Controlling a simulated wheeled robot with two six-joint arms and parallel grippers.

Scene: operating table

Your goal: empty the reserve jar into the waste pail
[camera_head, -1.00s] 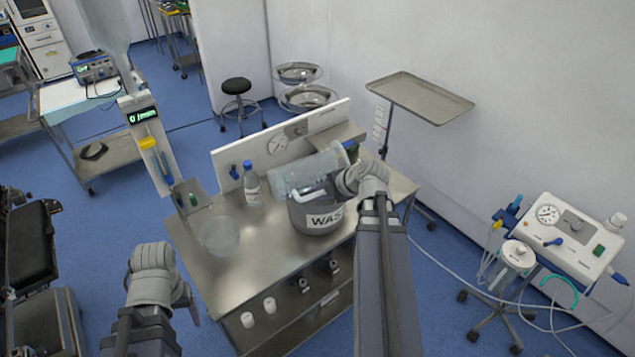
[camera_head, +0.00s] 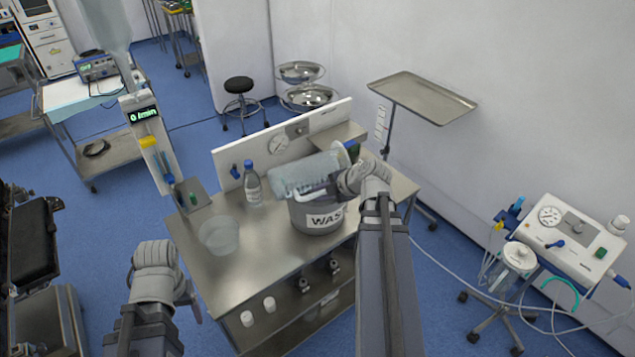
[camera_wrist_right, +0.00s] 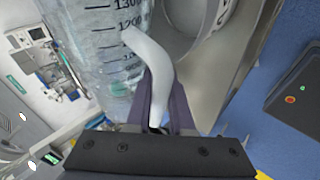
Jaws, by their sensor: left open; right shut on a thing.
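The reserve jar (camera_head: 297,177) is a clear, graduated jar. It lies tipped nearly on its side above the waste pail, its far end toward the left. My right gripper (camera_head: 348,183) is shut on its pale handle (camera_wrist_right: 150,60), which also shows close up in the right wrist view. The jar's wall carries dark scale marks. The waste pail (camera_head: 318,220) is a grey metal pail lettered "WAS…" standing on the steel table; the jar partly hides its opening. I cannot tell how much the jar holds. My left gripper (camera_head: 190,300) is open and empty, left of the table.
On the steel table (camera_head: 270,265) stand a clear bowl-like container (camera_head: 220,235) and a blue-capped bottle (camera_head: 252,184). A white panel with a gauge (camera_head: 278,145) runs along the back edge. The front middle of the tabletop is clear.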

